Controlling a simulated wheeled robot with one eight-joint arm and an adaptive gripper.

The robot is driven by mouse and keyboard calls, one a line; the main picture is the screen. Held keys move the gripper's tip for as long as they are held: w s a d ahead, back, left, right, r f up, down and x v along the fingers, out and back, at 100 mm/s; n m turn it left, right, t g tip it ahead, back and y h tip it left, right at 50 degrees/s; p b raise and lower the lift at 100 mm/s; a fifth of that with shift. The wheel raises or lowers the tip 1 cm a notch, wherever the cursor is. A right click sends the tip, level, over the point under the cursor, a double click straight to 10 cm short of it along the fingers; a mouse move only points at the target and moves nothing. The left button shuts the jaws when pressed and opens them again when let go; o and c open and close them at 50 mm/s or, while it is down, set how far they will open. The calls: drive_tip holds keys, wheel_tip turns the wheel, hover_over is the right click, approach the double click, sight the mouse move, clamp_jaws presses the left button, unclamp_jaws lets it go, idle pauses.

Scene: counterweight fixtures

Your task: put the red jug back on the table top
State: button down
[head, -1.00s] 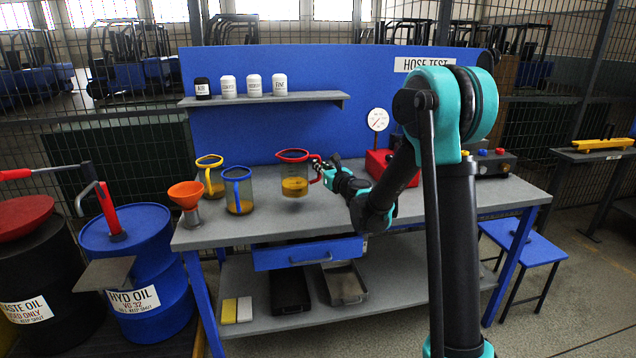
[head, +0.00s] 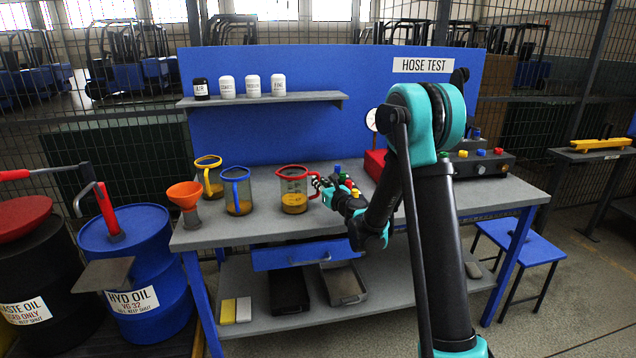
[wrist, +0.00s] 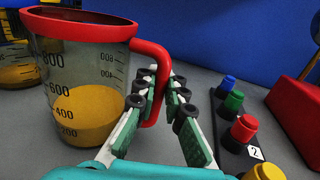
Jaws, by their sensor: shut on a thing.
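The red jug (head: 293,187) is a clear measuring jug with a red rim and handle and amber liquid inside. It is upright over the table top (head: 262,225), its base at or very near the surface; I cannot tell whether it touches. My gripper (head: 319,184) comes from the right and is shut on the jug's red handle. In the wrist view, the fingers of my gripper (wrist: 160,95) close around the handle, and the jug (wrist: 88,85) stands at left, showing its scale marks.
A blue-rimmed jug (head: 237,192), a yellow-rimmed jug (head: 209,178) and an orange funnel (head: 186,196) stand to the left. A black block with coloured knobs (wrist: 233,125) lies close right of my gripper. A red box (head: 375,163) is behind.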

drive_tip(key=c, duration=1.6)
unclamp_jaws()
drive_tip(key=shift+r, duration=0.1)
drive_tip(key=s+d+n+g, duration=0.25)
drive_tip(key=s+n, duration=0.25)
drive_tip(key=s, duration=0.4)
drive_tip(key=s+d+n+g, duration=0.1)
drive_tip(key=s+d+n, duration=0.35)
drive_tip(key=s, duration=0.35)
drive_tip(key=s+d+f+n+g+h, duration=0.3)
drive_tip(key=s+d+f+n, duration=0.3)
drive_tip(key=s+d+n, duration=0.4)
drive_tip(key=s+d+f+n+g+h, duration=0.4)
drive_tip(key=s+d+n, duration=0.5)
drive_tip(key=s, duration=0.7)
wheel_tip(320, 180, down, 3)
drive_tip(key=n+h, duration=0.1)
drive_tip(key=h, duration=0.1)
drive_tip(key=shift+d+f+h, duration=0.2)
drive_tip(key=shift+d+h, duration=0.1)
drive_tip(key=shift+d, duration=0.05)
drive_tip(key=shift+g, duration=0.25)
